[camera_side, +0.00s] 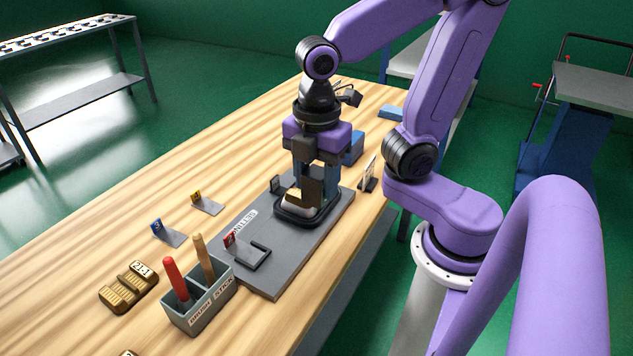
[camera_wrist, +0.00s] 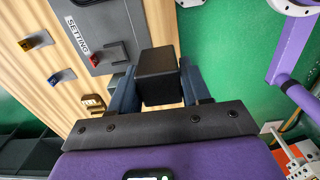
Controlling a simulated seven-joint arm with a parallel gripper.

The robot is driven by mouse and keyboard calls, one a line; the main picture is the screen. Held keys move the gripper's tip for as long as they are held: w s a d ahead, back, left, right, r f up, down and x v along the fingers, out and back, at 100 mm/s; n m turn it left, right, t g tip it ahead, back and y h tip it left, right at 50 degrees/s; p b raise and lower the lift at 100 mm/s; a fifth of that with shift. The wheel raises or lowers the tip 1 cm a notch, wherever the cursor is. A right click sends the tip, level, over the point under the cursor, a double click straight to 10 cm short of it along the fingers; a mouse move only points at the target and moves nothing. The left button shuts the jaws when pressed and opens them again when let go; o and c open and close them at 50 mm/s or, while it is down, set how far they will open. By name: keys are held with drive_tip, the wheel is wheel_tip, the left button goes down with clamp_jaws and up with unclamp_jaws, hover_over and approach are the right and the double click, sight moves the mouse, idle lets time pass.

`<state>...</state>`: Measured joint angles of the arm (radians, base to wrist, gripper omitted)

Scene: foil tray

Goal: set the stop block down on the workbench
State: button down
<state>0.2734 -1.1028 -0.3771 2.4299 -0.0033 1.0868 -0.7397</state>
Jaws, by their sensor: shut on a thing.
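My gripper (camera_side: 316,172) is over the far part of the grey setting plate in the side view. Its blue fingers are shut on a dark block, the stop block (camera_wrist: 157,66), which fills the space between them in the wrist view (camera_wrist: 158,82). The wooden workbench (camera_side: 250,150) lies beneath and around the plate.
The grey setting plate (camera_side: 268,283) carries a red-tagged piece (camera_side: 230,240). Blue (camera_side: 157,227) and yellow (camera_side: 196,196) tagged plates lie left of it. A two-slot caddy (camera_side: 203,306) with red and wooden handles and a brass numbered piece (camera_side: 128,288) stand nearer. Bare wood lies far left.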

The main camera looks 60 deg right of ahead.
drive_tip(key=shift+r, duration=1.05)
drive_tip(key=shift+w, duration=0.25)
drive_tip(key=w+d+f+m, duration=0.1)
drive_tip(key=w+d+m, duration=0.15)
drive_tip(key=w, duration=0.75)
drive_tip(key=w+d+f+m, duration=0.1)
drive_tip(key=w+d, duration=0.2)
drive_tip(key=w, duration=0.8)
drive_tip(key=w+d+f+m, duration=0.1)
drive_tip(key=w+d+f, duration=0.3)
drive_tip(key=d, duration=0.4)
drive_tip(key=w+d+f+m, duration=0.1)
drive_tip(key=w+d+f, duration=0.3)
drive_tip(key=d, duration=0.4)
drive_tip(key=w+d+f+m, duration=0.1)
drive_tip(key=w+d+f, duration=0.25)
drive_tip(key=d, duration=0.35)
drive_tip(key=shift+n, duration=0.25)
drive_tip(key=shift+s+d+f, duration=0.1)
drive_tip(key=shift+d+f, duration=0.05)
drive_tip(key=shift+f, duration=4.05)
